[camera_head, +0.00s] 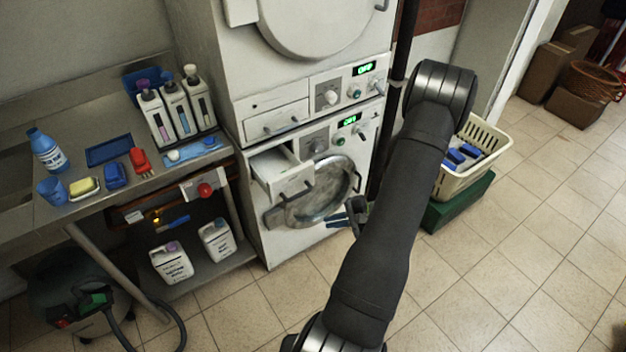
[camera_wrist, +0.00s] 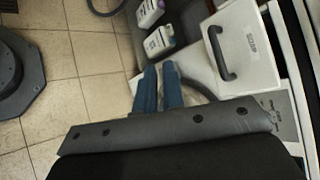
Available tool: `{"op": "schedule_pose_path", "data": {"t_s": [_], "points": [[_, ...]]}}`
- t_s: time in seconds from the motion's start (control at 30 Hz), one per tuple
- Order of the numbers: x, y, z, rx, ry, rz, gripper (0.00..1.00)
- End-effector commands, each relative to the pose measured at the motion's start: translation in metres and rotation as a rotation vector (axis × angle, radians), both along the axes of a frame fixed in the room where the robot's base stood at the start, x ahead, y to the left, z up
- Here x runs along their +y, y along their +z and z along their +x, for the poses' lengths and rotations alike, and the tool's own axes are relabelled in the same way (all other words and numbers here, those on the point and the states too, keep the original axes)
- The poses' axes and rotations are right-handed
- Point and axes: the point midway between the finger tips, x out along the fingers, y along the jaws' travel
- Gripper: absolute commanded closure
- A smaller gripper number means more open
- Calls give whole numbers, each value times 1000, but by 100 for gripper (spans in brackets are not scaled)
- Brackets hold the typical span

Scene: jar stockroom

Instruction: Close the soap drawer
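The soap drawer (camera_head: 283,181) of the lower washing machine is pulled out, its white front and dark handle standing clear of the panel. In the wrist view the drawer front (camera_wrist: 240,45) with its curved handle is at the upper right. My gripper (camera_head: 335,219) is to the right of and below the drawer, in front of the round door. In the wrist view its two blue fingers (camera_wrist: 160,72) lie close together with only a narrow gap, apart from the drawer and with nothing seen between them.
The round glass door (camera_head: 318,195) is below the drawer. A similar drawer (camera_head: 275,121) above is shut. A bench (camera_head: 100,205) with bottles stands left. A cream basket (camera_head: 462,178) on a green crate (camera_head: 450,212) stands right. The floor in front is clear.

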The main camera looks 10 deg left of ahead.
Motion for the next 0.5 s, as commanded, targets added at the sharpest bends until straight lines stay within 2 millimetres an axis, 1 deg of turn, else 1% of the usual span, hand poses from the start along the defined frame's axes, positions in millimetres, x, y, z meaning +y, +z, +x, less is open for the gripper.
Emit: {"op": "schedule_pose_path", "data": {"t_s": [0.03,0.1,0.2,0.27,0.3,0.4,0.5], "points": [[6,4,-10,85,-97,55,100],[14,12,-18,217,-257,143,100],[18,23,-27,406,-490,272,100],[17,29,-30,510,-622,346,100],[15,31,-33,573,-705,392,100],[7,37,-37,699,-878,491,100],[0,39,-40,782,-999,560,100]]}}
